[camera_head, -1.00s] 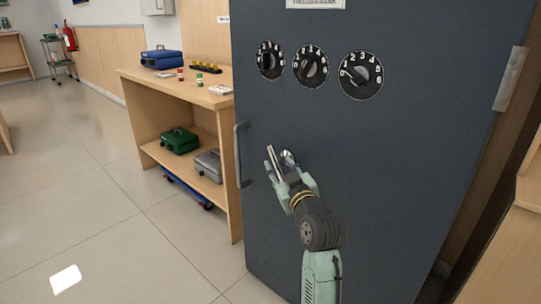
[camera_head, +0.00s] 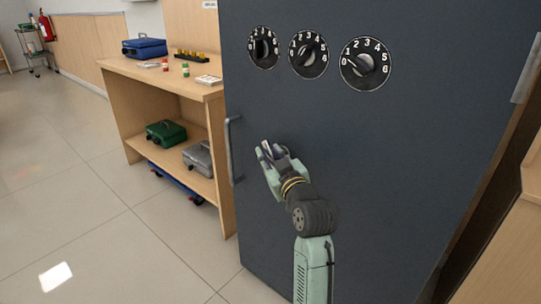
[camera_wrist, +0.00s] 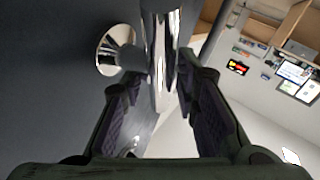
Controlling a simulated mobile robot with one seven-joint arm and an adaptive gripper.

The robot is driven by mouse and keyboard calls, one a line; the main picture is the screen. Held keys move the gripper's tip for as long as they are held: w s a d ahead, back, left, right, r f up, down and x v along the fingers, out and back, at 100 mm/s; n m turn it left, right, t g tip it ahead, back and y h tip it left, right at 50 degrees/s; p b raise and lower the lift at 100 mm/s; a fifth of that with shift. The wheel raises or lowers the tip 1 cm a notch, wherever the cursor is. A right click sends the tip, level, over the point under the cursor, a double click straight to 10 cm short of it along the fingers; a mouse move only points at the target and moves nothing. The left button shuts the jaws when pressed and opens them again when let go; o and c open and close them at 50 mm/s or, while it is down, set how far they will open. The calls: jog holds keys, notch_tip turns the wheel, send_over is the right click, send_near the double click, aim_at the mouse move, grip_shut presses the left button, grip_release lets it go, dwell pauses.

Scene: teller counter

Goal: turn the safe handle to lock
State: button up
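The safe (camera_head: 360,160) is a tall dark grey-blue cabinet with its door face towards me. Its chrome handle (camera_wrist: 161,45) shows in the wrist view as a bright lever beside a round chrome base (camera_wrist: 116,50) on the door. My gripper (camera_head: 268,152) is in front of the door, below the dials. In the head view the gripper hides most of the handle.
Three numbered dials (camera_head: 308,54) sit above on the door, and a grey pull bar (camera_head: 233,150) is at its left edge. A wooden shelf unit (camera_head: 150,85) stands close on the left, with cases on it. Tiled floor (camera_head: 80,215) is free further left.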

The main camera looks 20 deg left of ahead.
grip_shut()
jog(key=shift+r+p, duration=0.2)
jog(key=shift+p, duration=0.3)
jog(key=n+g+h+p, duration=0.1)
jog(key=p, duration=0.2)
jog(key=shift+a+r, duration=0.1)
jog(key=shift+r, duration=0.1)
jog(key=n+g+h+p, duration=0.1)
jog(key=h+p, duration=0.1)
jog(key=p, duration=0.3)
jog(key=shift+a+g+p, duration=0.1)
jog(key=shift+g+p, duration=0.2)
jog(key=shift+g, duration=0.1)
jog(key=g+h+p, duration=0.1)
jog(key=p, duration=0.3)
jog(key=n+g+h+p, duration=0.1)
jog(key=h+p, duration=0.1)
jog(key=p, duration=0.1)
jog(key=shift+w+a+f+p, duration=0.1)
jog(key=shift+f+p, duration=0.2)
jog(key=shift+p, duration=0.1)
jog(key=h+p, duration=0.1)
jog(key=p, duration=0.1)
jog(key=n+g+h+p, duration=0.1)
jog(key=shift+f+p, duration=0.35)
jog(key=shift+f+h+p, duration=0.2)
jog(key=shift+h+p, duration=0.1)
jog(key=shift+p, duration=0.2)
jog(key=shift+f, duration=0.1)
